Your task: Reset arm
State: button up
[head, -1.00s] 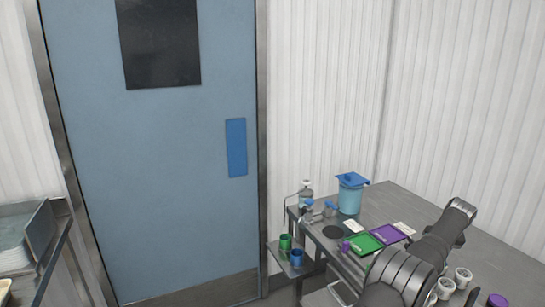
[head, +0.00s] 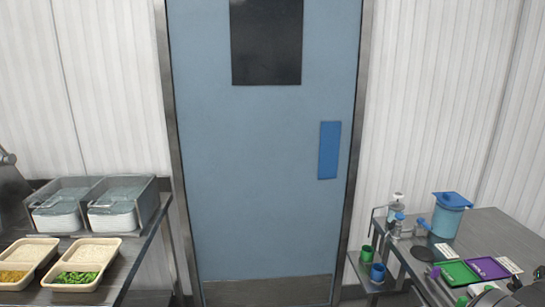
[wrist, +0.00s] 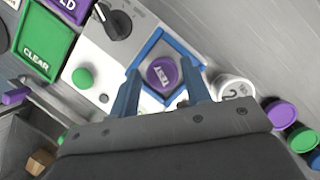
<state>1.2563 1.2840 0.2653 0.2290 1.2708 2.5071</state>
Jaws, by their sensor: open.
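My gripper (wrist: 160,68) is open in the wrist view, with its two blue fingers spread and nothing held between them. The fingertips are beside a round purple button marked TEST (wrist: 161,73), which sits inside a blue square frame (wrist: 158,36). I cannot tell whether the fingers touch the frame. In the head view only part of my arm shows at the bottom right edge. My gripper is out of that view.
In the wrist view, a white panel (wrist: 92,56) with a black knob (wrist: 116,20) lies by a green CLEAR plate (wrist: 44,48). A white numbered cup (wrist: 232,88) stands right of the gripper. The head view shows a blue door (head: 260,200) and rice trays (head: 94,249) at left.

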notch_tip(320, 180, down, 3)
jog(key=shift+a+r, duration=0.1)
jog(key=v, duration=1.2)
jog(key=x, duration=1.2)
notch_tip(320, 180, up, 5)
jog(key=shift+s+f, duration=0.1)
jog(key=shift+s, duration=0.05)
jog(key=s+a+r+n+y, duration=0.1)
jog(key=s+n, duration=0.2)
jog(key=s, duration=0.3)
jog(key=s+a+r+n+y, duration=0.1)
jog(key=s+a+r+n, duration=0.1)
jog(key=s, duration=0.3)
jog(key=s+a+r+n+y, duration=0.1)
jog(key=s+a+r+n, duration=0.1)
jog(key=s+n, duration=0.3)
jog(key=shift+s+a+t+y, duration=0.1)
jog(key=shift+s+t+y, duration=0.3)
jog(key=shift+s, duration=0.4)
jog(key=s+a+n+g+y, duration=0.2)
jog(key=s+a+n+y, duration=0.1)
jog(key=n, duration=0.7)
jog(key=shift+s+a+f, duration=0.45)
jog(key=shift+s+a, duration=0.2)
jog(key=shift+s, duration=0.75)
